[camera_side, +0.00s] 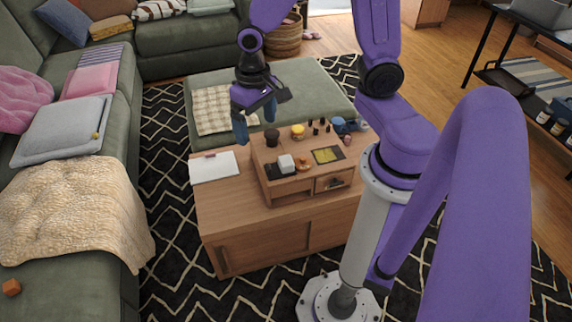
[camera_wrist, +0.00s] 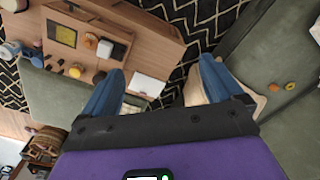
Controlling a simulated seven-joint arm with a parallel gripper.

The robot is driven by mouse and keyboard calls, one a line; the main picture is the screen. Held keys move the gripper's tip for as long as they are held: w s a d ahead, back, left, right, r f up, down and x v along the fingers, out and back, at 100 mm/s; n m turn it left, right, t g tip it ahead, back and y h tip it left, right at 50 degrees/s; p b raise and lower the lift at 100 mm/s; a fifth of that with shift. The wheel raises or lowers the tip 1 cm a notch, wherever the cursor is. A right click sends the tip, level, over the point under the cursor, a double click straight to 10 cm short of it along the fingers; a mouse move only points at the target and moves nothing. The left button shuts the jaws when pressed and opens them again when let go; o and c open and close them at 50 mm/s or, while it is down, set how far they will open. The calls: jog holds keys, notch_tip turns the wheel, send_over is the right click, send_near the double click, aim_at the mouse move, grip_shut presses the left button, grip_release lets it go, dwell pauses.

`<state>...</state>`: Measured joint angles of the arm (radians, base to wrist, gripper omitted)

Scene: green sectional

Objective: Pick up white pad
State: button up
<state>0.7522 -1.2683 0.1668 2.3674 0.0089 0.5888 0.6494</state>
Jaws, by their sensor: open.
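The white pad (camera_side: 214,168) lies flat on the left end of the wooden cabinet top, with a small dark reddish item at its back edge. In the wrist view the white pad (camera_wrist: 147,84) shows between the fingers, nearer the left one. My gripper (camera_side: 255,118) is open and empty, raised above the cabinet, behind and to the right of the pad in the side view. Its two blue fingers (camera_wrist: 160,70) are spread wide in the wrist view. Nothing touches the pad, and its top is mostly unobstructed.
A raised wooden organizer (camera_side: 262,150) stands right of the pad, holding a white cube (camera_side: 286,163), a dark cup (camera_side: 271,136), a yellow-lidded jar (camera_side: 297,131) and other small items. The cabinet (camera_side: 240,222) has bare wood in front of the pad. Green sofa sections (camera_side: 130,120) stand left and behind.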

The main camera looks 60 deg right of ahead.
jog(key=w+d+f+m, duration=0.5)
jog(key=w+d+m, duration=0.1)
jog(key=m, duration=1.9)
send_over(286, 160)
notch_tip(286, 160, down, 17)
jog(key=f, duration=1.1)
jog(key=shift+s+a, duration=0.15)
jog(key=shift+a, duration=0.05)
jog(key=shift+w+d+f, duration=0.1)
jog(key=shift+f, duration=1.3)
jog(key=shift+w+d+f, duration=0.1)
jog(key=shift+f, duration=1.25)
jog(key=c, duration=1.1)
